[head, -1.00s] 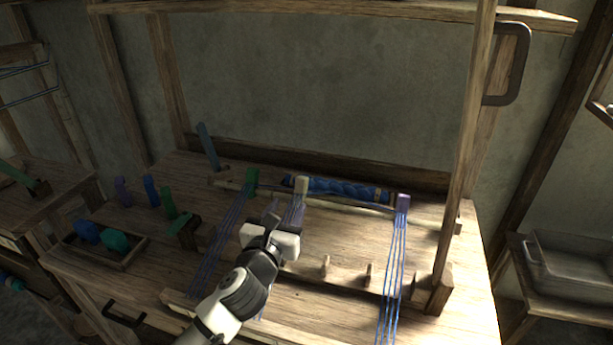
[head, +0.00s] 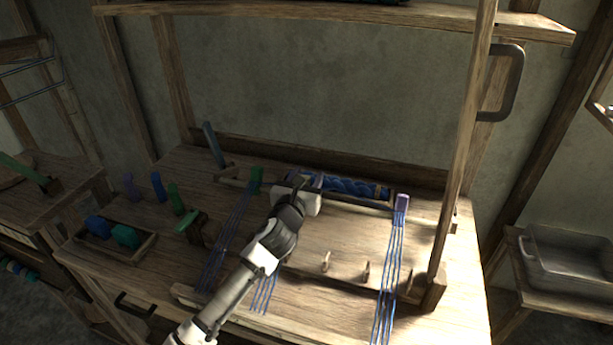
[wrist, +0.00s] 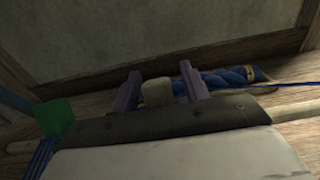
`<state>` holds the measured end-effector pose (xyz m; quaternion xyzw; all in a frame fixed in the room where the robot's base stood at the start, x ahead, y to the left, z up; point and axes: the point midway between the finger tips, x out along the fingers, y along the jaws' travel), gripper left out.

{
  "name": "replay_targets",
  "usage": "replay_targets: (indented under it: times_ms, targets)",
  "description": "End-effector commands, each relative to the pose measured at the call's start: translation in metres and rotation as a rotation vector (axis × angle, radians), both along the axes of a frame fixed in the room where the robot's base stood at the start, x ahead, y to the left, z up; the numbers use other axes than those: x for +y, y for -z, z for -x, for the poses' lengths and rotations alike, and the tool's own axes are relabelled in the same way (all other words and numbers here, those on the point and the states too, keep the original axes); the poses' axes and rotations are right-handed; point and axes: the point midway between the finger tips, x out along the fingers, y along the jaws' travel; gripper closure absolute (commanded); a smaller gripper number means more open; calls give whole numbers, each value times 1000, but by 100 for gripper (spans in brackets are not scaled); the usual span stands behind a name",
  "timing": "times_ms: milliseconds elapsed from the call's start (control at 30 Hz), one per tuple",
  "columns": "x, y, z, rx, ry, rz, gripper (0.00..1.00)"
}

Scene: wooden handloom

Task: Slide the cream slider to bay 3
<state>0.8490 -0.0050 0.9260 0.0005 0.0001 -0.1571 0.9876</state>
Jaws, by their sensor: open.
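The cream slider (wrist: 158,92) shows in the wrist view between the two purple fingers of my gripper (head: 306,184). The fingers are open, one on each side of it, with visible gaps. In the head view my gripper covers the cream slider. The green slider (head: 257,180) is to the left on the same rail (head: 350,201), and also shows at the left in the wrist view (wrist: 54,116). The purple slider (head: 402,202) is at the right end. Blue warp threads hang from the sliders. I see no readable bay marks.
A tray with a blue roll (head: 352,187) lies behind the rail. Wooden pegs (head: 325,262) stand on the front beam. An upright post (head: 462,150) rises at the right. A wooden tray (head: 135,248) with blue and teal pieces is at the left. The rail between gripper and purple slider looks clear.

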Motion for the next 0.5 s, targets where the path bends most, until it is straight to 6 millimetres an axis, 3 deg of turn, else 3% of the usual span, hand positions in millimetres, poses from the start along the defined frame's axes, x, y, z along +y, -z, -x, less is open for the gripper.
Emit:
replay_targets:
  times_ms: [133, 433, 500]
  targets:
    - [0, 0, 0, 0, 0, 0, 57]
    - [0, 0, 0, 0, 0, 0, 96]
    - [0, 0, 0, 0, 0, 1, 100]
